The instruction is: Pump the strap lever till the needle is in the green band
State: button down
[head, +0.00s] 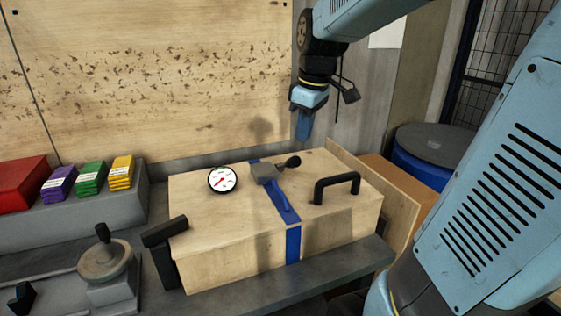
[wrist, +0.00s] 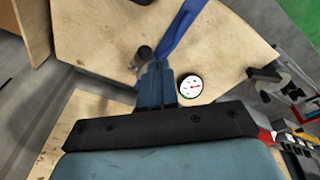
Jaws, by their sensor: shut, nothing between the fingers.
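A wooden box (head: 205,205) stands on the grey bench with a blue strap (head: 292,243) over it. On the strap sits a grey ratchet (head: 265,172) whose lever ends in a black knob (head: 291,161). A round white gauge (head: 222,179) with a red needle lies to the left of it; the needle points to the lower left, and the green band is too small to make out. My gripper (head: 303,130) is shut and empty, pointing down above the far side of the box. In the wrist view the knob (wrist: 146,52) shows just beyond my fingertips (wrist: 155,66), with the gauge (wrist: 191,86) to their right.
A black handle (head: 337,186) rises from the box's right side, and a black clamp (head: 163,240) is at its left. A handwheel (head: 105,259) stands further left. Purple, green and yellow blocks (head: 90,177) lie on a grey ledge. A wooden panel (head: 150,80) closes the back.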

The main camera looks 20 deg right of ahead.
aim_at(296, 162)
jog(key=w+n, duration=0.1)
jog(key=w, duration=0.1)
jog(key=w+d+f+n+g, duration=0.1)
jog(key=w, duration=0.1)
jog(key=w+f+n, duration=0.1)
jog(key=w+n, duration=0.1)
jog(key=w, duration=0.1)
jog(key=shift+w+d+f+g, duration=0.1)
jog(key=shift+d+f+g, duration=0.2)
jog(key=shift+d, duration=0.1)
jog(key=shift+w+a+f, duration=0.1)
jog(key=shift+a+f, duration=0.1)
jog(key=shift+f, duration=1.55)
jog(key=shift+a+f, duration=0.15)
jog(key=shift+f, duration=1.55)
jog(key=shift+f, duration=1.7)
jog(key=shift+d+r, duration=0.1)
